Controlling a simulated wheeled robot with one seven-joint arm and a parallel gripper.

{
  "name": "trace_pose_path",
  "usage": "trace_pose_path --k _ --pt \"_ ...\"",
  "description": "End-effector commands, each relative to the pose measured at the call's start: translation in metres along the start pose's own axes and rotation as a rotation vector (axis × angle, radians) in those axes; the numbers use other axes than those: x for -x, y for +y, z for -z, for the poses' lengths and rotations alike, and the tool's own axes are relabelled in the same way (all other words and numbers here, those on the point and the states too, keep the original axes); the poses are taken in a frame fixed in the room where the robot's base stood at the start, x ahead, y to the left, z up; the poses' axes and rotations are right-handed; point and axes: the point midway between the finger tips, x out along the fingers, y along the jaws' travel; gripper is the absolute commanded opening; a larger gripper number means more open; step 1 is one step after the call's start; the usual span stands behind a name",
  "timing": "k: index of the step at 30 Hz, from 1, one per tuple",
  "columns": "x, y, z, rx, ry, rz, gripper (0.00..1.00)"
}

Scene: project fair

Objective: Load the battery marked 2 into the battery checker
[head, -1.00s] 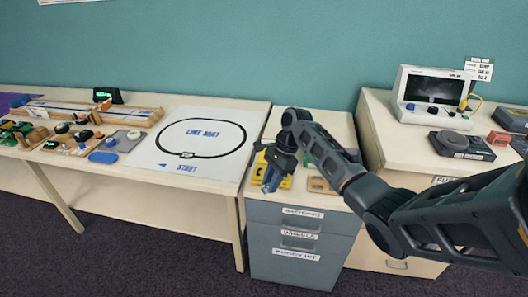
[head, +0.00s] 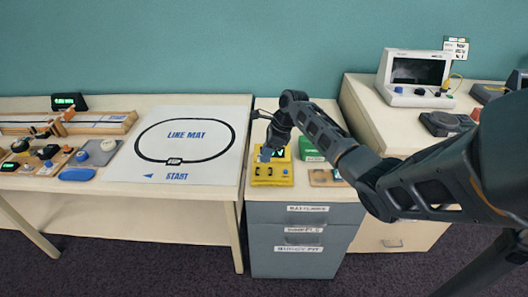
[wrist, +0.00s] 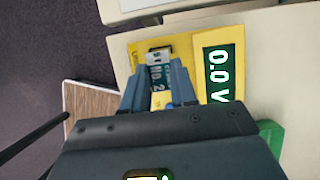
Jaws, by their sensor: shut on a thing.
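The yellow battery checker (head: 272,181) stands on top of the grey drawer cabinet, and it also shows in the wrist view (wrist: 181,46). My gripper (head: 265,155) is over the checker's back left part in the head view. In the wrist view my gripper (wrist: 160,85) is shut on a battery (wrist: 158,73) with a pale label bearing a 2. The battery lies between the blue-grey fingers, over the yellow body. I cannot tell whether it touches the checker; its near end is hidden.
A green box (head: 310,149) and a brown wooden piece (head: 325,178) stand close to the checker's right. The line mat (head: 185,145) lies on the left table. A white instrument with a screen (head: 415,78) stands on the right cabinet.

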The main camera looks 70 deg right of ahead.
Motion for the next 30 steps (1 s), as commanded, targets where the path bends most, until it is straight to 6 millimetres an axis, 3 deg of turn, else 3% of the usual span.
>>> trace_pose_path --k 14,30 --pt "-0.034 -0.001 0.014 0.002 0.000 0.001 0.00" --pt "-0.043 0.000 0.018 0.002 0.000 0.000 0.00"
